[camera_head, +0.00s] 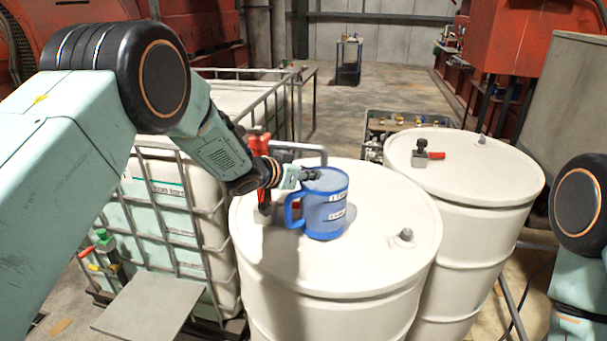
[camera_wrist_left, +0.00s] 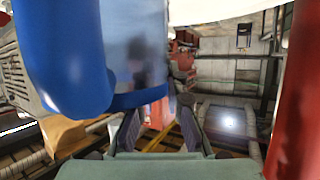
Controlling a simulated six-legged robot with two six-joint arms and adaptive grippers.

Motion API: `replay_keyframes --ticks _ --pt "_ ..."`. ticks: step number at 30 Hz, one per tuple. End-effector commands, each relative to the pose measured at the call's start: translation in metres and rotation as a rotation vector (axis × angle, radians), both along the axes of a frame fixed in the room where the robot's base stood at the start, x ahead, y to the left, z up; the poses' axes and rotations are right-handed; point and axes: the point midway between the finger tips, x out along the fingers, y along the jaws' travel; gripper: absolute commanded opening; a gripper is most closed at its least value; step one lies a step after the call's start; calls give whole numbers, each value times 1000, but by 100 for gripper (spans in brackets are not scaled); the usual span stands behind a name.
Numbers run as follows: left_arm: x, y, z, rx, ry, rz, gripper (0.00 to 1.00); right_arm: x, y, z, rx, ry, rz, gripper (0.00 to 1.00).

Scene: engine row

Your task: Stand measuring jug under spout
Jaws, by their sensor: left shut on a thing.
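A translucent blue measuring jug (camera_head: 331,211) with white label marks is upright at the top of the near white drum (camera_head: 390,230). I cannot tell whether its base touches the drum. Its blue handle (camera_head: 290,210) faces left. My left gripper (camera_head: 305,175) is shut on the jug near its upper rim, on the handle side. In the left wrist view the handle (camera_wrist_left: 60,50) and the jug wall (camera_wrist_left: 135,45) loom close. A grey spout pipe (camera_head: 308,148) runs from a red pump (camera_head: 264,150) and bends down just behind the jug's rim. My right gripper is out of view.
A small bung (camera_head: 406,235) sticks up at the near drum's right. A second white drum (camera_head: 470,165) with a red-handled valve (camera_head: 430,155) stands behind right. A caged white tank (camera_head: 160,210) stands left. The near drum's front top is clear.

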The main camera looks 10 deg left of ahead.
Motion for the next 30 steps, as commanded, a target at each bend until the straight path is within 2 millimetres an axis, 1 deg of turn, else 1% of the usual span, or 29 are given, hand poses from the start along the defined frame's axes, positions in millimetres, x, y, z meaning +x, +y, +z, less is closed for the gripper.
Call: replay_keyframes --ticks 12,30 --pt "0 0 0 -1 -1 0 0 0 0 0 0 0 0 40" --pt "0 0 -10 -1 -1 0 0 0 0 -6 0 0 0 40"
